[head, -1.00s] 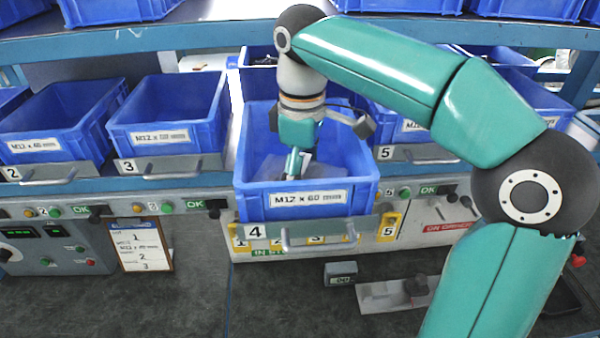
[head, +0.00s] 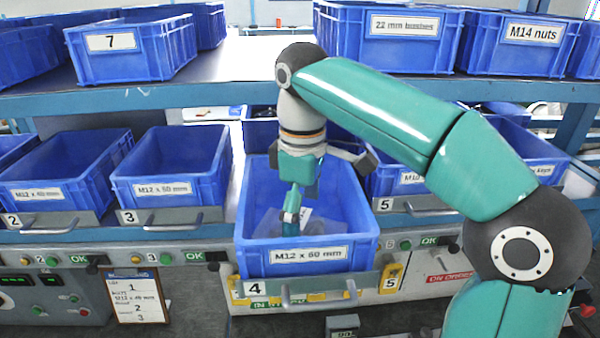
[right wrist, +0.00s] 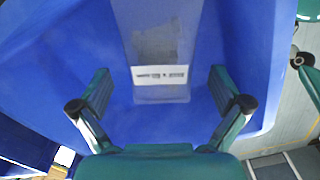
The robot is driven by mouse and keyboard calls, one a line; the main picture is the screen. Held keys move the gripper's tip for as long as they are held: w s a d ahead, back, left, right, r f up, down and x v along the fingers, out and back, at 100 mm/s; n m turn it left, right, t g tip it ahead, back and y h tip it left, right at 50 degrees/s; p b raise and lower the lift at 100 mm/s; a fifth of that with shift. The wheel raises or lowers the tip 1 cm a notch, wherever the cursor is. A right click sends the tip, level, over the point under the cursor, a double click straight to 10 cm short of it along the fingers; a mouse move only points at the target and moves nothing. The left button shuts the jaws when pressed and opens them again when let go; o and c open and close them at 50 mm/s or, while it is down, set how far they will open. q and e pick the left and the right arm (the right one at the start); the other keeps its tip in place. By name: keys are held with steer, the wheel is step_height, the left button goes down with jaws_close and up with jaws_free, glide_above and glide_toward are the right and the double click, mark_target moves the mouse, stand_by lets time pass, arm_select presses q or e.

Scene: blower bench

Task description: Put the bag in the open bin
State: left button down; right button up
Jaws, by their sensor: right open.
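The open bin is the blue one pulled forward at position 4 (head: 252,215), labelled M12 x 60 mm; its wall also shows in the right wrist view (right wrist: 55,60). The bag (right wrist: 160,45) is clear, with a white printed label, and lies inside this bin. In the head view the bag (head: 304,213) is partly hidden behind my gripper. My right gripper (head: 291,214) reaches down into the bin over the bag. In the right wrist view its fingers (right wrist: 160,84) are spread wide, one on each side of the bag's labelled end, apart from it. My left gripper is out of view.
Labelled blue bins (head: 165,175) stand on the lower shelf on both sides, and more bins (head: 395,38) stand on the upper shelf. The upper shelf's edge (head: 150,98) runs behind my raised right arm. A panel with buttons and an instruction card (head: 137,295) is below.

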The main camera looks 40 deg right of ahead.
mark_target(302, 219)
step_height(302, 219, up, 9)
steer(key=p, duration=0.2)
steer(key=shift+f, duration=0.15)
stand_by(0.4)
